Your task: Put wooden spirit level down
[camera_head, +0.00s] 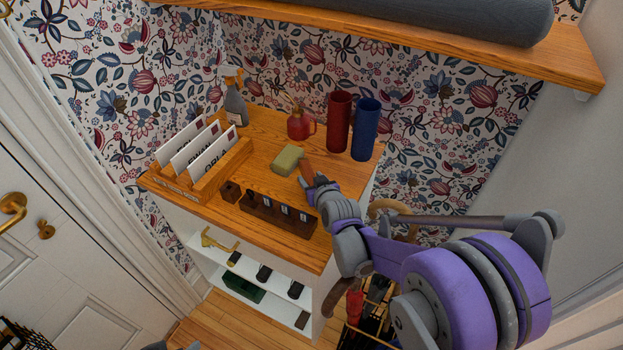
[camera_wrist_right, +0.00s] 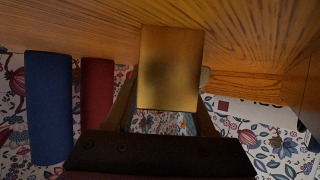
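My right gripper (camera_head: 311,178) is over the wooden counter (camera_head: 262,150), near its right end. A reddish-brown wooden piece, apparently the spirit level (camera_head: 306,169), is at its fingertips. In the right wrist view, a golden-brown block (camera_wrist_right: 170,68) fills the space between the two fingers, which sit on both its sides. Whether it touches the counter cannot be told. An olive-yellow block (camera_head: 287,160), sponge-like, lies on the counter just left of the gripper. The level's vial is not visible. My left gripper is not in view.
A card rack (camera_head: 222,172), dark slotted holder (camera_head: 270,218) and small dark cube (camera_head: 231,191) occupy the left and front. A spray bottle (camera_head: 235,106), red oil can (camera_head: 300,125), red cylinder (camera_head: 339,122) and blue cylinder (camera_head: 365,130) stand behind. A wall shelf (camera_head: 440,42) overhangs.

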